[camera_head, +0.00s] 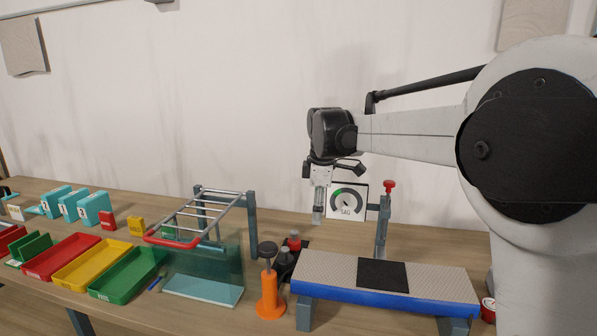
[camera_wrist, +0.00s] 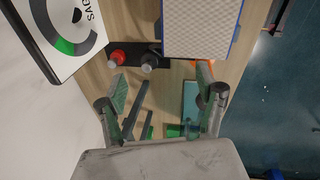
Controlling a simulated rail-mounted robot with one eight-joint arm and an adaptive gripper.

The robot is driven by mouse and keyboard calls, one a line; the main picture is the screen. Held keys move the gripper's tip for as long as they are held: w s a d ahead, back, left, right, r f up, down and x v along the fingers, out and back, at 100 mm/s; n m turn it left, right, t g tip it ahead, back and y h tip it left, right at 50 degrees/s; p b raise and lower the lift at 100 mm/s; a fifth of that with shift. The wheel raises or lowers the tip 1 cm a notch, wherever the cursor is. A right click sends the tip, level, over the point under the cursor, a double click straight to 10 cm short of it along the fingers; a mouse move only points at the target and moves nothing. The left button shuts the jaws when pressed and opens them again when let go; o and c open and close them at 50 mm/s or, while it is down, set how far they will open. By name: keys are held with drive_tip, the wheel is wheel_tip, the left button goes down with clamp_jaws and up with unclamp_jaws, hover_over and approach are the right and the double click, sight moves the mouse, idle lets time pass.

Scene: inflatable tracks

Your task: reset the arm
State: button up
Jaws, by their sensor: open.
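My gripper (camera_head: 318,205) hangs from my arm over the workbench, in front of the gauge. In the wrist view its two fingers (camera_wrist: 160,100) stand wide apart with nothing held between them. In the head view the fingers point down, above and behind the left end of the grey-topped platform. The gauge (camera_head: 347,201), a white panel marked SAG with a green band on its dial, stands behind the gripper. It also shows large at the upper left of the wrist view (camera_wrist: 64,42).
The platform (camera_head: 327,270) has a black pad (camera_head: 383,274). An orange stand (camera_head: 270,291) and red-topped knob (camera_head: 294,240) are left of it. A metal rack (camera_head: 216,212), green tray (camera_head: 125,275), yellow tray (camera_head: 91,263) and red tray (camera_head: 62,256) lie farther left. Space above the platform is clear.

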drive_tip(key=s+d+r+m+t, duration=0.15)
drive_tip(key=s+d+m, duration=0.3)
drive_tip(key=s, duration=0.55)
drive_tip(key=s+d+r+m+t, duration=0.15)
drive_tip(key=s+d+m, duration=0.35)
drive_tip(key=s, duration=0.6)
drive_tip(key=s+d+f+m+t, duration=0.1)
drive_tip(key=s+d+f+m, duration=0.1)
drive_tip(key=s, duration=0.6)
drive_tip(key=s+d+f+m+t, duration=0.1)
drive_tip(key=s+d+f+m, duration=0.2)
drive_tip(key=s, duration=0.6)
wheel_tip(320, 180, down, 4)
drive_tip(key=shift+s+d+r+m, duration=0.15)
drive_tip(key=shift+d+r+m, duration=0.05)
drive_tip(key=shift+m, duration=0.95)
